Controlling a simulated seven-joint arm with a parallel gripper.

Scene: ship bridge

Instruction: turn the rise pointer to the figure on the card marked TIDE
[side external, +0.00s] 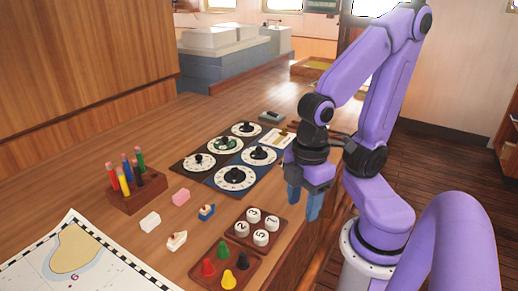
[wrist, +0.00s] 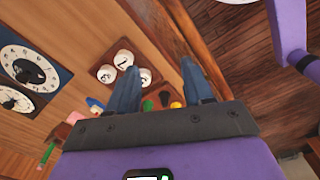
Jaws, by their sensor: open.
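Several round white dials with black knobs are set in dark panels on the wooden table, among them a front dial (side external: 235,178), a left dial (side external: 199,162) and a back dial (side external: 245,129). Their labels are too small to read, so I cannot tell which is the rise dial. A pale card (side external: 279,138) lies at the right of the panels; its writing is unreadable. My gripper (side external: 303,206) is open and empty, above the table's right edge, to the right of the dials. Two dials show at the left of the wrist view, one with a black knob (wrist: 22,70).
A tray of numbered white discs (side external: 257,229) and a tray of coloured pegs (side external: 222,268) stand at the front right. A wooden pencil block (side external: 137,190), small blocks such as a pink one (side external: 181,197), and a chart (side external: 100,262) lie left. A small dark device (side external: 271,117) lies behind.

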